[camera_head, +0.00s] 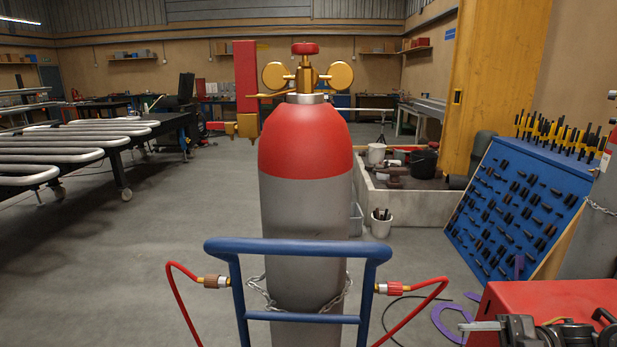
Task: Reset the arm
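Neither of my arms nor grippers shows in the head view. A gas cylinder (305,205), grey with a red shoulder, stands upright straight ahead. A brass regulator (306,75) with two round gauges and a red knob (305,48) sits on its top. A blue trolley frame (298,247) stands in front of the cylinder, and a chain (340,297) runs around the cylinder. Red hoses with brass fittings show at the trolley's left (214,281) and right (395,288). The cylinder's base is below the picture.
Serpentine coils (60,142) lie on a wheeled rack at the left. A blue tool board (515,205) stands at the right. A red surface (550,296) with dark tools is at the lower right. A low bin (405,205) stands behind. Floor is clear left of the cylinder.

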